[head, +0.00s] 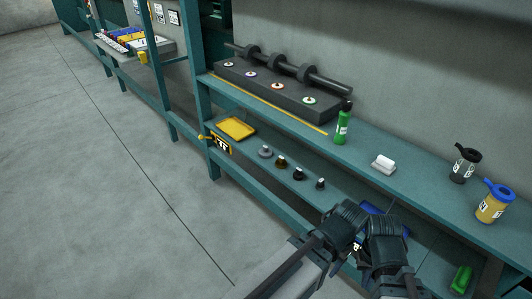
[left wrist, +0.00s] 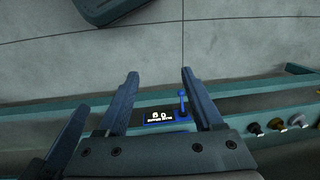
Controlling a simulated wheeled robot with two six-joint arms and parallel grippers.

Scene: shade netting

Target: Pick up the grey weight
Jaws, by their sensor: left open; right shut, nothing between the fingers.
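The grey weight (head: 265,151) stands on the lower shelf in the head view, leftmost in a row with a brown weight (head: 281,161) and two darker ones. My left gripper (left wrist: 160,73) is open and empty in the left wrist view, over a blue-framed display (left wrist: 160,117) with a blue lever (left wrist: 183,103). Several weights show at that view's right edge, a light grey one (left wrist: 297,120) among them, apart from my fingers. In the head view my left gripper (head: 345,220) is right of and nearer than the row. My right gripper (head: 386,228) is shut and empty beside it.
A yellow tray (head: 236,128) lies left of the weights. The upper shelf (head: 360,148) overhangs the row's back and carries a dark block with a bar, a green bottle (head: 342,127) and two canisters (head: 465,165). A green item (head: 461,279) lies low at right. The floor at left is clear.

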